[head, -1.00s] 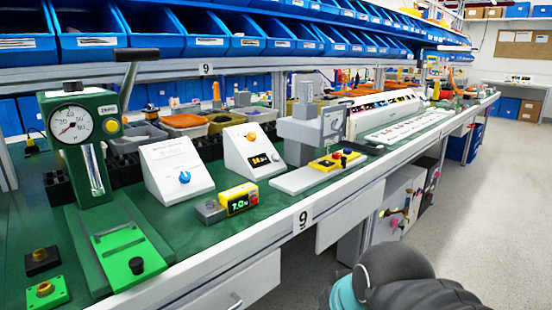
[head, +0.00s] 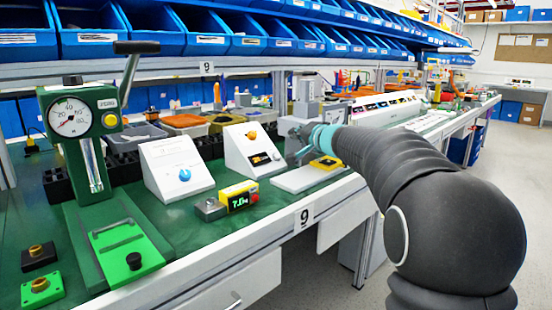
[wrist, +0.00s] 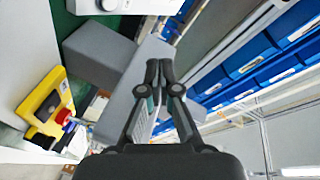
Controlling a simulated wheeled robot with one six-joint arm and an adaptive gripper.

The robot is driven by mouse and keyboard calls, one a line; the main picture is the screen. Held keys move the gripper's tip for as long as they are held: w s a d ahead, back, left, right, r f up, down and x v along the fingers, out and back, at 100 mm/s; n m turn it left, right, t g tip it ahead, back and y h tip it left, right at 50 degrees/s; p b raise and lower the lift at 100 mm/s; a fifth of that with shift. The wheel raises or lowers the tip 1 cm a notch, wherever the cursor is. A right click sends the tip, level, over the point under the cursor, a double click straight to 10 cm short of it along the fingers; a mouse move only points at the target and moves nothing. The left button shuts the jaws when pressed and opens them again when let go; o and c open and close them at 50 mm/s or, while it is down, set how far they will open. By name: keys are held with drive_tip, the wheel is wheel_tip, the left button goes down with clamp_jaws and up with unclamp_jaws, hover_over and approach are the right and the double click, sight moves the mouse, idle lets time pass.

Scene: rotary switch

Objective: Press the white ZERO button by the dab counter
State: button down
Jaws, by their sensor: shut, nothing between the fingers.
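A yellow box with a lit green readout (head: 238,202) and a red button stands beside a grey block at the bench front. A yellow control box (head: 324,166) sits on the white base plate of a grey machine. The wrist view shows this box at left (wrist: 46,104), with dark buttons and a red knob. My gripper (head: 299,146) is shut and empty, raised by the machine, its fingertips (wrist: 159,66) together.
A green lever press (head: 88,150) with a dial stands at the left. A white console with a blue knob (head: 180,172) stands near the bench middle. Blue bins (head: 210,32) line the shelf above. My arm hides part of the bench's right side.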

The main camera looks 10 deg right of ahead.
sight(277, 157)
drive_tip(key=shift+w+d+m, duration=0.3)
drive_tip(key=shift+w+d, duration=0.1)
drive_tip(key=shift+w, duration=0.25)
drive_tip(key=w+a+f+b, duration=0.1)
drive_tip(key=f, duration=0.1)
drive_tip(key=w+f, duration=0.1)
drive_tip(key=w+a+f+b, duration=0.1)
drive_tip(key=f, duration=0.1)
drive_tip(key=shift+w+a+f+b, duration=0.25)
drive_tip(key=shift+a+f+b, duration=0.05)
drive_tip(key=shift+b, duration=0.05)
drive_tip(key=shift+w+a+f+b, duration=0.35)
drive_tip(key=shift+w+f+b, duration=0.2)
drive_tip(key=shift+b, duration=0.1)
drive_tip(key=shift+w+a+f+b, duration=0.2)
drive_tip(key=shift+f+b, duration=0.15)
drive_tip(key=shift+b, duration=0.25)
drive_tip(key=shift+w+a+f+b, duration=0.15)
drive_tip(key=shift+f+b, duration=0.2)
drive_tip(key=shift+b, duration=0.2)
idle(1.4)
drive_tip(key=shift+s+r, duration=0.1)
drive_tip(key=shift+r, duration=0.05)
drive_tip(key=shift+s+d+r, duration=0.35)
drive_tip(key=shift+r, duration=0.2)
